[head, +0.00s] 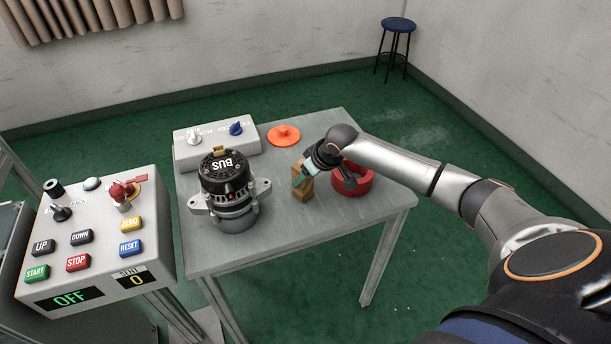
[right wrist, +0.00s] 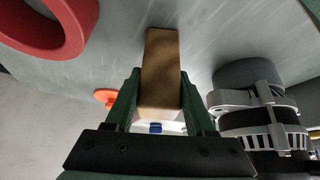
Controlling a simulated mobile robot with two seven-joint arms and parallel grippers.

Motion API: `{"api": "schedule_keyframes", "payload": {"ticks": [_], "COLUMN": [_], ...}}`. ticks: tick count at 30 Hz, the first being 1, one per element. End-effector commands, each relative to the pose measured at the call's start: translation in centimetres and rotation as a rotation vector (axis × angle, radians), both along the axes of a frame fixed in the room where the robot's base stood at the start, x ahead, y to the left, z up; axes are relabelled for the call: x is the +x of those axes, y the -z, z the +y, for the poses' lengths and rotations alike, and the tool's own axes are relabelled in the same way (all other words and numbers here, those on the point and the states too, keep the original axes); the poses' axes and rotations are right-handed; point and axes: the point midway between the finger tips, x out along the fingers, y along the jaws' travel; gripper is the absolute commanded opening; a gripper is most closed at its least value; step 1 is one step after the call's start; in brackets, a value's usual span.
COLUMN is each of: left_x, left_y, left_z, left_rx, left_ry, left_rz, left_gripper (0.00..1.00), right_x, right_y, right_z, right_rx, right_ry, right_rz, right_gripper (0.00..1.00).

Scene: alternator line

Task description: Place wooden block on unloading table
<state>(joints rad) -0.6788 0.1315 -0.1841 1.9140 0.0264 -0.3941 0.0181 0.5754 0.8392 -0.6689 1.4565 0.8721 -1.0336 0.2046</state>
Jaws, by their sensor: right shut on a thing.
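The wooden block (head: 303,190) stands upright on the grey table (head: 330,238), right of the alternator. It also shows in the right wrist view (right wrist: 161,72), between the two green fingers. My right gripper (head: 299,178) reaches in from the right and is shut on the block near its upper part. In the right wrist view my gripper (right wrist: 160,85) has a finger on each side of the block. The block's lower end appears to touch the table top. My left gripper is not in view.
The alternator (head: 232,205) stands left of the block. A red ring (head: 352,188) lies close on its right, and an orange disc (head: 283,136) lies behind. A switch box (head: 216,143) stands at the back left. A control panel (head: 98,235) is left. The table's front right is clear.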

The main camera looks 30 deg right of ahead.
Motion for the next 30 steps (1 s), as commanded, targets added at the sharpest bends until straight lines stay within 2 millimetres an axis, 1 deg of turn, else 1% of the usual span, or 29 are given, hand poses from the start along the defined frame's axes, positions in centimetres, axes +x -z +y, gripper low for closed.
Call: {"api": "schedule_keyframes", "payload": {"ticks": [1, 2, 9, 16, 20, 25, 30], "left_x": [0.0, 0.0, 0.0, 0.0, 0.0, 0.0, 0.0], "left_y": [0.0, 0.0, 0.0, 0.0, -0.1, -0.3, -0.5], "left_z": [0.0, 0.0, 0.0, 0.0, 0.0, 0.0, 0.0], "left_rx": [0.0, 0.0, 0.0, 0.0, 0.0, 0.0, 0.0], "left_ry": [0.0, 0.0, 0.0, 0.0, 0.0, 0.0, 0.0], "left_rz": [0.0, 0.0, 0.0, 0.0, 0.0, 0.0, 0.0], "left_gripper": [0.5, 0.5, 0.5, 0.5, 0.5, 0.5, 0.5], "right_x": [0.0, 0.0, 0.0, 0.0, -0.2, -1.3, -3.1], "right_y": [0.2, 0.2, 0.2, 0.2, -0.4, -2.5, -5.6], "right_z": [0.0, 0.0, 0.0, 0.0, -0.1, -0.3, -0.6], "right_rx": [0.001, 0.001, 0.0, 0.0, -0.002, -0.002, -0.003], "right_ry": [0.0, 0.0, 0.0, 0.0, 0.0, -0.001, -0.002], "right_rz": [0.0, 0.0, 0.001, 0.001, 0.001, 0.001, 0.0], "right_gripper": [0.0, 0.57, 0.84, 0.85, 0.85, 0.85, 0.85]}}
